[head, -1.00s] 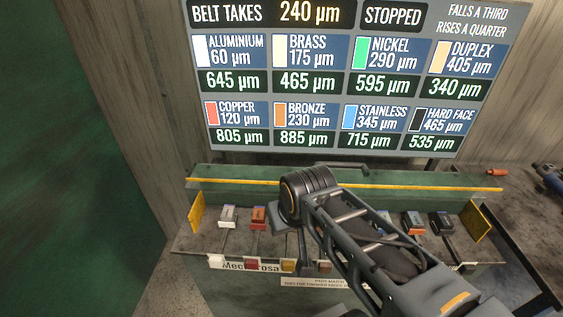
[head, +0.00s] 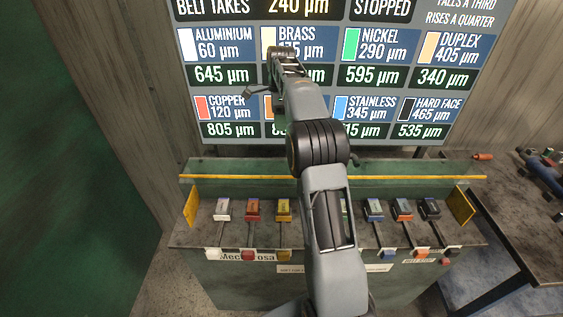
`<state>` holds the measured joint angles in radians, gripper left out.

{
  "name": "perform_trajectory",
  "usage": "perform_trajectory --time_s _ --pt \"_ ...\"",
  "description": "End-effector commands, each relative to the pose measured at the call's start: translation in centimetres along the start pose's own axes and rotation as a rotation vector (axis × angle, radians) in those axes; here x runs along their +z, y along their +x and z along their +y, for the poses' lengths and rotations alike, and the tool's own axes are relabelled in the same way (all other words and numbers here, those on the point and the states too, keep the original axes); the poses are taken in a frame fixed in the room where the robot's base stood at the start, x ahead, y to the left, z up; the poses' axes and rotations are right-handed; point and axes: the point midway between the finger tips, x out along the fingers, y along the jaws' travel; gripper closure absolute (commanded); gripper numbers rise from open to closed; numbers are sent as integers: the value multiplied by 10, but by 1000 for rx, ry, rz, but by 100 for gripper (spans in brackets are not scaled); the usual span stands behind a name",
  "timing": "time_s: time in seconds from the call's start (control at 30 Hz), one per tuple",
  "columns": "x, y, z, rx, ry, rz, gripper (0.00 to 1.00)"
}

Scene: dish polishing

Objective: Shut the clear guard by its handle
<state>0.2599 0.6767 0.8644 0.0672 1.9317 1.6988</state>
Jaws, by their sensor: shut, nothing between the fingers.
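The clear guard is hard to make out. A long yellow bar (head: 400,178) runs along the back of the green bench, and I cannot tell whether it is the guard's edge. A dark handle-like bar (head: 357,160) shows partly behind my arm, above the yellow bar. My gripper (head: 249,93) is small in view, raised in front of the lit board. It looks shut and empty, well above the bench and apart from the handle-like bar. My arm hides the middle of the bench.
Several coloured blocks, among them a white one (head: 222,208) and a blue one (head: 374,208), sit in a row on the bench (head: 205,232). Yellow end plates (head: 461,206) stand at both sides. A lit board (head: 385,75) is behind. A side table (head: 520,225) is at right.

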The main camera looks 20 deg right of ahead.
Motion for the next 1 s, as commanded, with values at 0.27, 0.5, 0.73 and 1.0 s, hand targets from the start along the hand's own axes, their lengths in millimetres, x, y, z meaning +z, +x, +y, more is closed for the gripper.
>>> perform_trajectory --time_s 0.27,0.5,0.73,1.0 --pt "-4 15 -8 30 79 -1 100" --pt "-4 51 -6 31 77 0 100" --pt "-4 94 -4 32 76 0 100" --pt "-2 110 18 29 75 -1 100"
